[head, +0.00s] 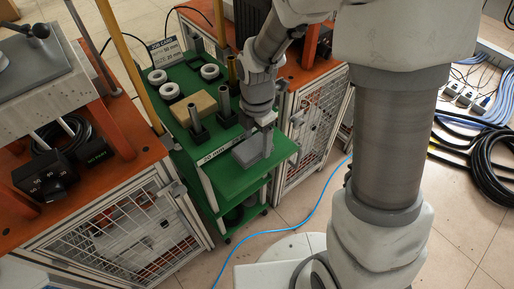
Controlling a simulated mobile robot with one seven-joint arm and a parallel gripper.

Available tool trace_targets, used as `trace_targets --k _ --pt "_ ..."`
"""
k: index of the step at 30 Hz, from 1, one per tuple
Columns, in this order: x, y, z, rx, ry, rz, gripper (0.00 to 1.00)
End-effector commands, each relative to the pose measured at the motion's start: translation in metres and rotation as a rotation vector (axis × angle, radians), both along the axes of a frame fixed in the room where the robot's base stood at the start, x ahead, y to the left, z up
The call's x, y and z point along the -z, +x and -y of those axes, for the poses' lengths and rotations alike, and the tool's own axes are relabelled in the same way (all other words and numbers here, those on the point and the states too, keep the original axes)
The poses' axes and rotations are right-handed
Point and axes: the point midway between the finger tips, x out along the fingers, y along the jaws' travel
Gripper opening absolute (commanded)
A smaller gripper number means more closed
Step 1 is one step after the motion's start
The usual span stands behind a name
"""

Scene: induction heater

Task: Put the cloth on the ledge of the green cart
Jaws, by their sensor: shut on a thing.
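The green cart (283,152) stands between two orange-topped benches. A grey, flat, folded thing that looks like the cloth (243,155) is at the cart's near right end, at about the height of its top. My gripper (266,153) points down at the right side of the cloth and is shut on it. The fingertips are small and partly merge with the cloth. I cannot tell whether the cloth rests on the green surface or is held just above it.
On the cart top are white rings (169,91), a tan block (193,107), dark-based metal posts (196,121) and a sign (164,50). A blue cable (309,222) crosses the tiled floor. Black coiled cables (494,165) lie at the right.

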Motion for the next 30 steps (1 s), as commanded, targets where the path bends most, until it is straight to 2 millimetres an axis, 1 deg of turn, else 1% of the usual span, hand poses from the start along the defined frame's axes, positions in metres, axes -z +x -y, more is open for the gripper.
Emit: trace_targets --k 1,3,5,12,16,17,18,19,27,30 --pt "0.011 -0.001 0.000 0.000 -0.001 -0.004 0.24" --pt "0.022 -0.001 0.000 0.000 -0.001 -0.004 0.24" --pt "0.028 -0.001 0.000 -0.001 -0.001 -0.003 0.24" --pt "0.028 0.000 0.000 0.000 -0.001 -0.001 0.24" --pt "0.032 0.000 0.000 0.001 -0.001 -0.001 0.24" --pt "0.032 0.000 0.000 0.001 -0.001 -0.001 0.78" --pt "0.031 0.000 0.000 0.001 -0.001 -0.001 0.85" --pt "0.031 0.000 0.000 0.001 -0.001 -0.001 0.89" --pt "0.030 0.000 0.000 0.001 -0.001 -0.001 0.89" --pt "0.025 0.000 0.000 0.000 0.000 0.000 0.89"
